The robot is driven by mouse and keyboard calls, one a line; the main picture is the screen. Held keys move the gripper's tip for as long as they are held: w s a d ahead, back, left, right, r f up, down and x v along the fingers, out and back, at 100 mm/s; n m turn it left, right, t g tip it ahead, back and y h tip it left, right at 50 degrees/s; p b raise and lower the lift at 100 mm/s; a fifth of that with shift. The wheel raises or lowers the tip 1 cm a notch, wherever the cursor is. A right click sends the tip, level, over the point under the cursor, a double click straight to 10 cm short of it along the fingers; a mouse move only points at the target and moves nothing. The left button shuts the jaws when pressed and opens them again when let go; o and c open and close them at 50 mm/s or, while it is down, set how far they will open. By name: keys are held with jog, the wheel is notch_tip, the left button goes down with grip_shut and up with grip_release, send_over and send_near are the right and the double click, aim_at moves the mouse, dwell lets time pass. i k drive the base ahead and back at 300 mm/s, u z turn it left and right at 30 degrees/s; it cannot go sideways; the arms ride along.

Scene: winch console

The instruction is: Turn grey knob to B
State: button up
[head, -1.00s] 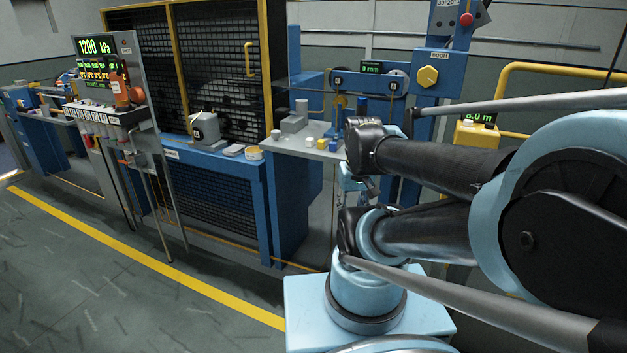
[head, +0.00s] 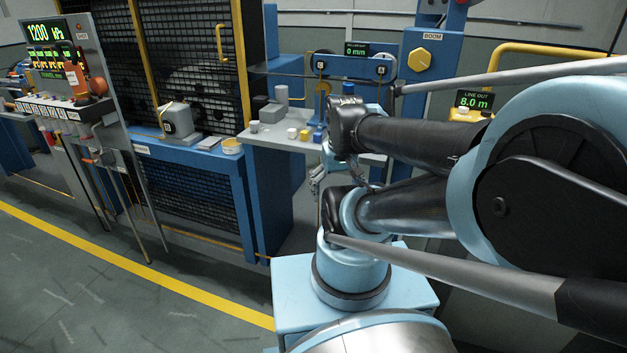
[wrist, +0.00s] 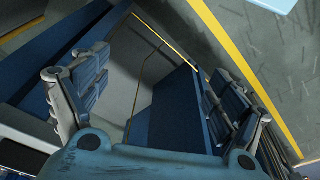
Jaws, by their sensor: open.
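I cannot single out a grey knob marked B with certainty; no B label is readable. A small grey piece (head: 254,126) stands at the left of the grey shelf (head: 272,139), beside white, yellow and blue pieces. A yellow knob (head: 419,59) sits on the blue BOOM post. My gripper (wrist: 158,100) is open and empty in the wrist view, its two fingers wide apart over blue panels and the floor. In the head view my gripper (head: 317,180) shows small, just below the shelf's front edge and apart from the shelf's pieces, partly hidden by my arm.
A blue-framed mesh cage (head: 190,195) stands left of the shelf. A panel (head: 62,65) reading 1200 kPa with several levers is at far left. A yellow rail (head: 540,50) and a LINE OUT display (head: 474,100) are at right. The floor at lower left is clear.

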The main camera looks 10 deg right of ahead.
aim_at(253, 124)
jog(key=z, duration=0.5)
jog(key=k, duration=1.3)
jog(key=u, duration=0.7)
jog(key=i, duration=1)
